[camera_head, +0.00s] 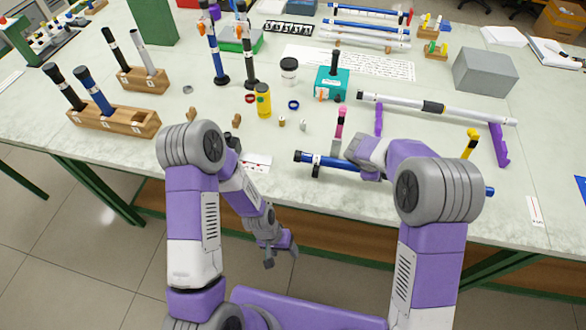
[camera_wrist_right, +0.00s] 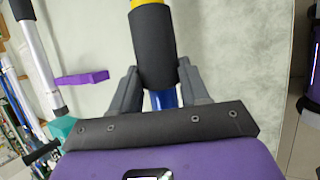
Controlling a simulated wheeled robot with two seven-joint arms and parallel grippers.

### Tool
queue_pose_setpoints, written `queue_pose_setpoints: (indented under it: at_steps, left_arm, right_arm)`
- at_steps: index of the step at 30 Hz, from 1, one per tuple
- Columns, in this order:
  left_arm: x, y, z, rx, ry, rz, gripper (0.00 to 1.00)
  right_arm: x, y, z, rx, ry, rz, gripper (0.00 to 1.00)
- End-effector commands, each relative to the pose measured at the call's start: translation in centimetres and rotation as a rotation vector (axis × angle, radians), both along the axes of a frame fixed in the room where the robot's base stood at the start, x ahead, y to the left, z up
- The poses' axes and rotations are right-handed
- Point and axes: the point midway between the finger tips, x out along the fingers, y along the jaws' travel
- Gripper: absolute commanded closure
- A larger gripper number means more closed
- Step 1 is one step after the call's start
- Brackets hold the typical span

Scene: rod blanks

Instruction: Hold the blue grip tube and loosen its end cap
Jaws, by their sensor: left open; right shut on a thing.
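The blue grip tube (camera_head: 330,163) lies roughly crosswise near the table's front edge, with a black end cap (camera_head: 299,157) at its left end. My right arm hides much of its middle; a blue end shows at the right. In the right wrist view my right gripper (camera_wrist_right: 162,88) is shut on the tube, its fingers on both sides of a black sleeve (camera_wrist_right: 153,50), with blue below and yellow at the top. My left gripper (camera_head: 282,257) is open and empty, in front of and below the table edge, left of the end cap and apart from it.
A pink-topped upright piece (camera_head: 340,122) and a yellow one (camera_head: 470,143) stand by the tube. A white rod (camera_head: 400,104) rests on purple stands behind.

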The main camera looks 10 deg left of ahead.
Motion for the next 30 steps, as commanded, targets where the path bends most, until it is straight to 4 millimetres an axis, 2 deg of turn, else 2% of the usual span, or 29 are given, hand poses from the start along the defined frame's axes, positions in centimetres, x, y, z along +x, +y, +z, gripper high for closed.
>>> queue_pose_setpoints:
  at_steps: [17,18,21,23,30]
  left_arm:
    - [0.0,0.0,-1.1,0.000,0.000,0.001,0.34]
    - [0.0,0.0,-1.0,0.000,0.000,0.001,0.34]
    - [0.0,0.0,-0.9,0.000,0.000,0.001,0.34]
    - [0.0,0.0,-0.9,0.000,0.000,0.001,0.34]
    - [0.0,0.0,-0.9,0.000,0.000,0.000,0.34]
  right_arm:
    - [0.0,0.0,-1.2,0.000,0.000,0.000,0.88]
    - [0.0,0.0,-1.1,0.000,-0.001,0.000,0.49]
    - [0.0,0.0,-1.1,0.000,0.000,0.000,0.33]
    - [0.0,0.0,-1.1,0.000,0.000,0.000,0.25]
    - [0.0,0.0,-1.1,0.000,0.000,0.000,0.25]
